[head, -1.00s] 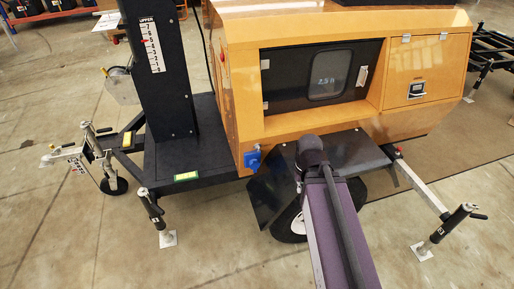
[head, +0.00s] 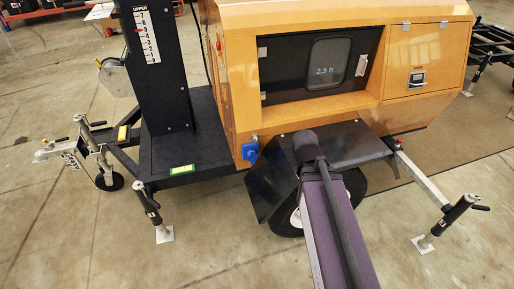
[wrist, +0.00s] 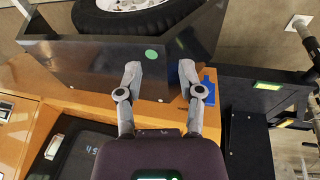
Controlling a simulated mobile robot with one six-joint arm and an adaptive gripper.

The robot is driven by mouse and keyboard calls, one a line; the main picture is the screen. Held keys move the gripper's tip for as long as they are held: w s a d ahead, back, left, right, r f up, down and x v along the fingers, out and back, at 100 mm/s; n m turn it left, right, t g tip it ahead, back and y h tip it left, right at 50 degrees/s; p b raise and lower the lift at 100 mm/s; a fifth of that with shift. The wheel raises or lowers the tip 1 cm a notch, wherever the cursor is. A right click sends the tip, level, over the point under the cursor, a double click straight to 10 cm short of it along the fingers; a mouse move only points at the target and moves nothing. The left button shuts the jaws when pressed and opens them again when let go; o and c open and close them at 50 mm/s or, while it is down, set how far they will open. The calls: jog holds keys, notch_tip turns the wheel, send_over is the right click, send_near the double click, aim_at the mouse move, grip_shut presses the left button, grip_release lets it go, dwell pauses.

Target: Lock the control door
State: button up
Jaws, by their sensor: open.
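The control door is probably the black panel (head: 285,75) with a rounded window marked in white, in the orange housing of the light tower. It looks closed. A light metal latch (head: 361,65) sits at its right edge; I cannot tell its lock state. In the wrist view, seen upside down, the window (wrist: 85,152) is at the lower left. My gripper (wrist: 160,68) is open and empty, its fingers apart in front of the black fender (wrist: 95,55). In the head view my arm hides the gripper.
An orange door with a dark handle (head: 417,79) is right of the black panel. A blue socket (head: 250,151) is at the housing's lower left corner. The wheel (head: 288,218) sits under the fender. A stabiliser leg (head: 447,222) stands at right. Open floor lies in front.

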jog(key=w+d+f+n+t+h+b, duration=0.45)
jog(key=w+n+b, duration=0.25)
jog(key=w+b, duration=0.2)
jog(key=n+t+y+b, duration=1.1)
jog(key=n+b, duration=1.2)
jog(key=n, duration=0.6)
send_near(256, 141)
jog(key=v, duration=0.5)
jog(key=shift+w+r+g, duration=0.2)
jog(key=shift+r+g, duration=0.05)
jog(key=shift+r, duration=0.05)
jog(key=shift+w, duration=0.2)
jog(key=x, duration=1.3)
jog(key=shift+w, duration=0.25)
